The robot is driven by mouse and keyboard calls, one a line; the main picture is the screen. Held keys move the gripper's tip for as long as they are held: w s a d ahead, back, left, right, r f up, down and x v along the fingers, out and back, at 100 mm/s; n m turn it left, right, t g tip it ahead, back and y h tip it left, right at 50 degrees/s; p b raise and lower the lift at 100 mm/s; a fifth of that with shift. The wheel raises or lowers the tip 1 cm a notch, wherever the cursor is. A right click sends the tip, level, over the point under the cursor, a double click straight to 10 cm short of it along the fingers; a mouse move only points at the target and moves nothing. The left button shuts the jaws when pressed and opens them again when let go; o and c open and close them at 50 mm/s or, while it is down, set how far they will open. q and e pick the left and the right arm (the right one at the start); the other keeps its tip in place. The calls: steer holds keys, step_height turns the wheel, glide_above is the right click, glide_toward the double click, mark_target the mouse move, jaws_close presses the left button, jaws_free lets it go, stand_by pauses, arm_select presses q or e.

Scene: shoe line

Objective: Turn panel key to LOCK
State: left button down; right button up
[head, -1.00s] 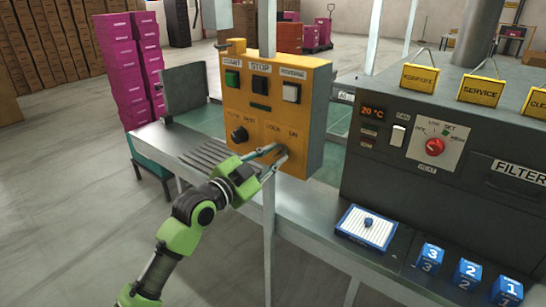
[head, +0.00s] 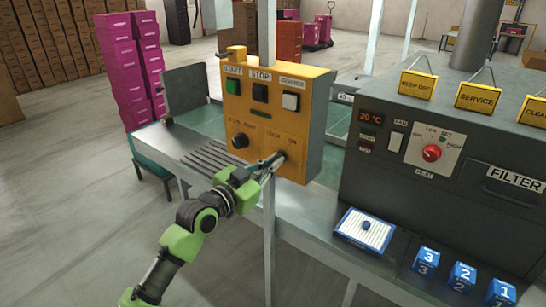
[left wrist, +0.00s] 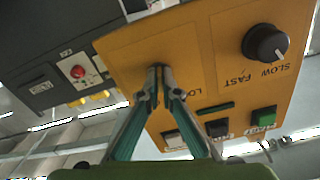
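The yellow control panel (head: 275,115) stands upright on the line's edge. Its panel key sits low on the right, under the LOCK and ON labels. My left gripper (head: 279,160) is at the key, its fingers seen nearly edge-on in the head view. In the left wrist view the fingers (left wrist: 160,73) converge and are shut on the key at the panel (left wrist: 203,50). The fingertips hide most of the key, so I cannot tell which label it points to. Part of the LOCK label shows beside the fingers there. My right gripper is not in view.
A black SLOW/FAST knob (head: 240,140) is left of the key, also in the left wrist view (left wrist: 266,43). Green, black and white buttons line the panel top. A grey post runs in front of the table. A dark machine with a red dial (head: 431,153) stands right.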

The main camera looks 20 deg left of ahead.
arm_select(q)
steer(key=shift+d+n+p, duration=0.1)
steer(key=shift+n+p, duration=2.55)
steer(key=shift+n, duration=2.35)
steer(key=c, duration=2.3)
jaws_free()
steer(key=v, duration=1.2)
